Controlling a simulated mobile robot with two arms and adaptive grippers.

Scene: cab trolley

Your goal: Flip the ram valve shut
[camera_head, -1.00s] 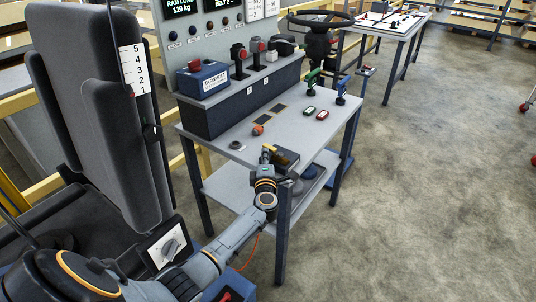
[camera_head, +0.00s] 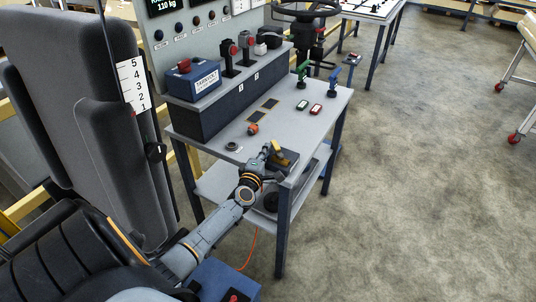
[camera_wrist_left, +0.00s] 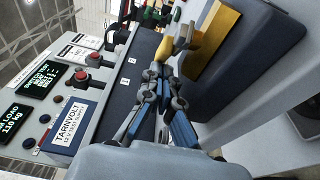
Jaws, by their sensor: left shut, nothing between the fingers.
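The ram valve appears to be the dark box (camera_head: 288,160) with a yellow lever (camera_head: 277,147) at the table's near corner; I can read no label on it. In the left wrist view the yellow lever (camera_wrist_left: 168,50) and a yellow plate (camera_wrist_left: 213,42) show just beyond the fingers. My left gripper (camera_head: 265,154) is shut and empty, close beside the lever at the box's left. My right gripper is not in view.
The grey table (camera_head: 225,128) carries an orange knob (camera_head: 253,129), green (camera_head: 302,70) and blue (camera_head: 334,76) levers, and a blue TARNVOLT box (camera_head: 194,80). A black seat (camera_head: 85,110) stands at left. Open floor (camera_head: 430,180) lies to the right.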

